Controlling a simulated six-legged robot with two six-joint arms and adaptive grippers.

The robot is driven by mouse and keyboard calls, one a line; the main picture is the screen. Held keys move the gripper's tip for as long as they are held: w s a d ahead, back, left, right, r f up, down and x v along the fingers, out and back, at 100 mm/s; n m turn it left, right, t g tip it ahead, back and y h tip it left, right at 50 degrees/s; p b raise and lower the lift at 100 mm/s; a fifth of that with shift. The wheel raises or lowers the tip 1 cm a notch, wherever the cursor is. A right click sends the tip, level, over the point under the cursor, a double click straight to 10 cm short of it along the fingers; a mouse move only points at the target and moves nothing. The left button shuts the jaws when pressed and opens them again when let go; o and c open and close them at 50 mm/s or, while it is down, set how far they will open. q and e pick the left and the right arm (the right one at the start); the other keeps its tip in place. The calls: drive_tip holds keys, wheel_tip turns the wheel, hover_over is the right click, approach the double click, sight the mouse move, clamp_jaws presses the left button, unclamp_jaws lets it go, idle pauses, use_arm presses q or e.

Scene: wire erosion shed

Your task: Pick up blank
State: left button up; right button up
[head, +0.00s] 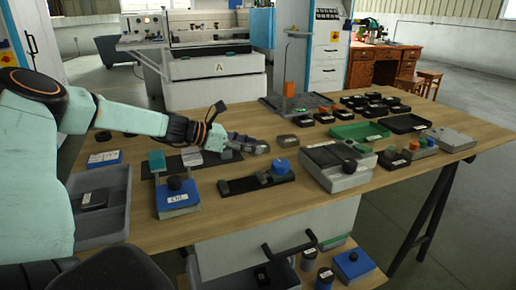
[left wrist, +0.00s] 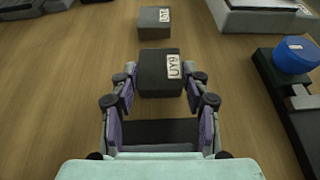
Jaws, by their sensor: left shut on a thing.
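My left gripper (head: 256,146) reaches in from the left over the wooden table. In the left wrist view its two fingers (left wrist: 161,82) are shut on a dark grey blank (left wrist: 155,75) with a white label that seems to read UY9. The head view mostly hides this blank behind the fingers. A second dark blank (left wrist: 154,22) with a white label lies on the table a little beyond the fingertips. It also shows in the head view (head: 287,140), right of the gripper. My right gripper is not in view.
A black fixture with a blue knob (head: 281,168) lies just right of the gripper, near a grey box (head: 337,172). A blue block with a black knob (head: 177,196) and a grey tray (head: 117,222) are at the left. Green and black trays (head: 359,131) stand farther right.

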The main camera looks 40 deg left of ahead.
use_arm(q)
clamp_jaws()
drive_tip(key=shift+r, duration=0.1)
